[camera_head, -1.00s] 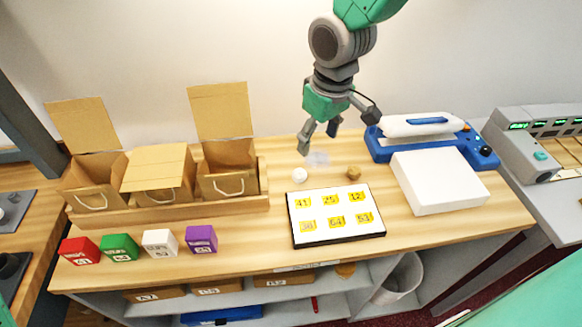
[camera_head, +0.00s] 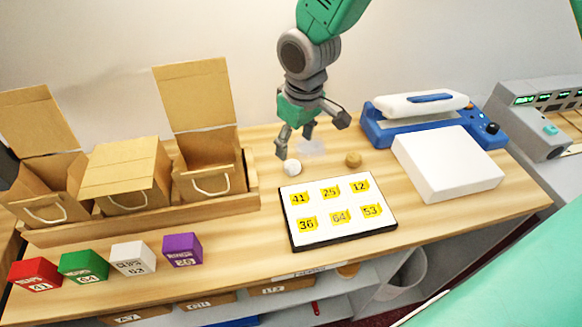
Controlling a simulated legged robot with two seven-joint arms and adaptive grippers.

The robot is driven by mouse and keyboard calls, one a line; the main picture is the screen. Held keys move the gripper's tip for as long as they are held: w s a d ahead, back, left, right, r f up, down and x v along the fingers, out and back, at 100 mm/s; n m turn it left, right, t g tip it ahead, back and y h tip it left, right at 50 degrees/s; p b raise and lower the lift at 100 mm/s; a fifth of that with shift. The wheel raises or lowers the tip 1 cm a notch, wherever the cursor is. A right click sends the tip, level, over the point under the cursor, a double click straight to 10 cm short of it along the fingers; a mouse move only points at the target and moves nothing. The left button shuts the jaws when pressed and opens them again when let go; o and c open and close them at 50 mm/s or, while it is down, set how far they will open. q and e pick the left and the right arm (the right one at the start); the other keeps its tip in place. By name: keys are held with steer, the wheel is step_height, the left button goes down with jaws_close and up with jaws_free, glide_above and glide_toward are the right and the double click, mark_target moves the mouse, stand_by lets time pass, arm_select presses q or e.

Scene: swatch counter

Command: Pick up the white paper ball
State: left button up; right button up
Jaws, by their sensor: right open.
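The white paper ball (camera_head: 292,167) lies on the wooden counter, just behind the numbered board. My right gripper (camera_head: 296,145) hangs above and slightly behind the ball, with its fingers pointing down. It is open and empty. One fingertip shows close to the ball's upper left; whether it touches cannot be told. My left gripper is not in view.
A tan ball (camera_head: 354,159) lies to the right of the white one. The numbered board (camera_head: 341,238) is in front. Paper bags (camera_head: 205,175) stand at left, with colored boxes (camera_head: 183,250) before them. A white box (camera_head: 447,163) and blue machine (camera_head: 420,118) stand at right.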

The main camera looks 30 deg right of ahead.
mark_target(293, 162)
steer(key=f, duration=0.3)
steer(key=w+f, duration=0.1)
steer(key=f, duration=0.5)
steer(key=shift+w+d, duration=0.1)
steer(key=shift+w, duration=0.2)
steer(key=c, duration=0.8)
